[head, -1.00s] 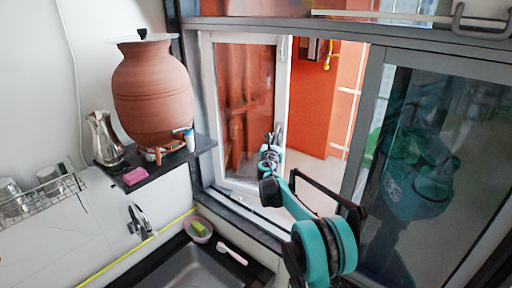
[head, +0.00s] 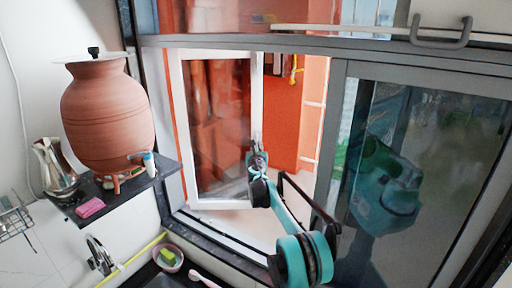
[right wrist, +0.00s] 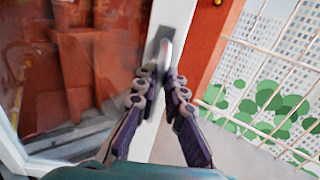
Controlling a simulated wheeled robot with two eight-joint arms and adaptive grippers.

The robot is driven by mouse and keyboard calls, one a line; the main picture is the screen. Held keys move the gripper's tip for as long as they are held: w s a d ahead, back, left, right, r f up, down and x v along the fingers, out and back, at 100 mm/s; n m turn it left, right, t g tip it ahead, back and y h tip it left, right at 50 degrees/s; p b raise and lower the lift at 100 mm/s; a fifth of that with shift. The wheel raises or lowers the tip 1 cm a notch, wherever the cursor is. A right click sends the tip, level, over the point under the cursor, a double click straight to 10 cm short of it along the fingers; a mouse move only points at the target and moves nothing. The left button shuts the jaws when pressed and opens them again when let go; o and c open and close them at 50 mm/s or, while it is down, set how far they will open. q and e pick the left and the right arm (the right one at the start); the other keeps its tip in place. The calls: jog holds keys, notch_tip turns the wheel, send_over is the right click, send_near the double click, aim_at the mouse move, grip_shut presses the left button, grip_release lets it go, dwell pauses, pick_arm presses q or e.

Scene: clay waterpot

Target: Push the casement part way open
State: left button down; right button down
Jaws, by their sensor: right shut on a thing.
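The casement is a white-framed glass sash (head: 256,95), hinged at its left and swung part way outward from the window opening. Its grey lever handle (right wrist: 162,55) is on the free right-hand stile, upright in the right wrist view. My right gripper (head: 257,148) reaches through the opening to that stile. In the right wrist view my right gripper (right wrist: 160,82) has its fingers closed around the handle's lower part; the exact contact is partly hidden by the finger pads. My left gripper is not in view.
A clay waterpot (head: 107,115) stands on a dark shelf (head: 150,183) at left, beside a metal jug (head: 52,165) and a pink sponge (head: 90,208). A dark-framed glass pane (head: 430,150) bounds the opening at right. A faucet (head: 98,255) is below the shelf.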

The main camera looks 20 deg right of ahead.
jog(key=c, duration=1.6)
grip_release()
jog(key=shift+d, duration=0.3)
jog(key=shift+s+d, duration=0.1)
jog(key=shift+s+a, duration=0.3)
jog(key=shift+a, duration=0.05)
jog(key=v, duration=1.1)
jog(key=shift+s+d, duration=0.2)
